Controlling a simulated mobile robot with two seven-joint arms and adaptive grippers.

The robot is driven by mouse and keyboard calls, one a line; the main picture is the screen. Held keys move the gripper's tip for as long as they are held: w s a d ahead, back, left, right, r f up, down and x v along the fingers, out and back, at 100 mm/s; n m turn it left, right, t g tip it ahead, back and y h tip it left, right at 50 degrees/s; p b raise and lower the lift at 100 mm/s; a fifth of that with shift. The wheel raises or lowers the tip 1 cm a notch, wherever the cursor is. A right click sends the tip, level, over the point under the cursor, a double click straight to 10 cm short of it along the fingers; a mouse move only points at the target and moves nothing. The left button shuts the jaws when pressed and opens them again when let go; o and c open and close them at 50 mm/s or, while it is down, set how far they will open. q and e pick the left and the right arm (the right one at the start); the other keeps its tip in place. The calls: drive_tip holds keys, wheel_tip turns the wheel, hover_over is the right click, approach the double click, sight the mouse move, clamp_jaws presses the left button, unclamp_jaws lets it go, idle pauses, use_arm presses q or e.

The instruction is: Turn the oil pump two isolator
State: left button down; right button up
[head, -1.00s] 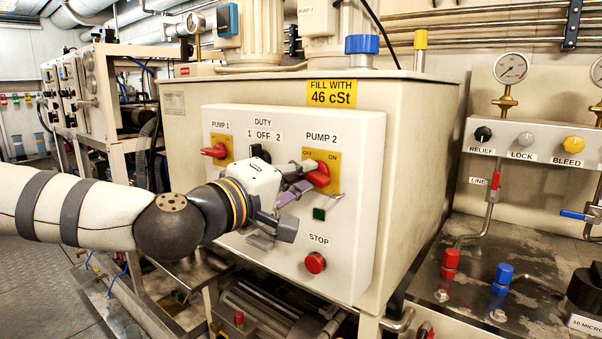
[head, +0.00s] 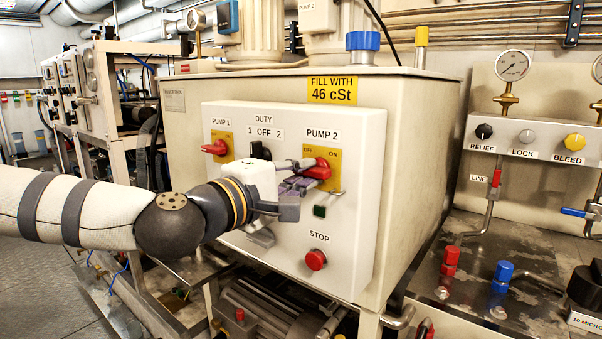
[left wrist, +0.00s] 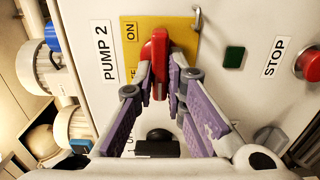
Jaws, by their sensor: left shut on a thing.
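The pump 2 isolator has a red handle (head: 319,169) on a yellow ON/OFF plate (head: 334,160), under the PUMP 2 label on the pale control panel (head: 345,230). My left gripper (head: 306,181) is at the handle, its fingers shut on it from either side. In the left wrist view the red handle (left wrist: 157,62) lies between the purple-padded fingers (left wrist: 162,88), with the yellow plate (left wrist: 178,38) behind. The fingers partly hide the handle's end and the plate in the head view. My right gripper is not in view.
The pump 1 isolator (head: 214,147) and black duty switch (head: 260,151) are left of the gripper on the same panel. A green button (head: 320,211) and red stop button (head: 316,260) sit below. A metal hasp also sticks out beside the plate in the left wrist view (left wrist: 197,20).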

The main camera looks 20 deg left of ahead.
use_arm(q)
drive_tip(key=shift+r, duration=0.1)
drive_tip(key=c, duration=1.6)
unclamp_jaws()
drive_tip(key=shift+w+d, duration=0.1)
drive_tip(key=shift+c, duration=0.2)
drive_tip(key=v, duration=0.7)
drive_tip(key=shift+s, duration=0.3)
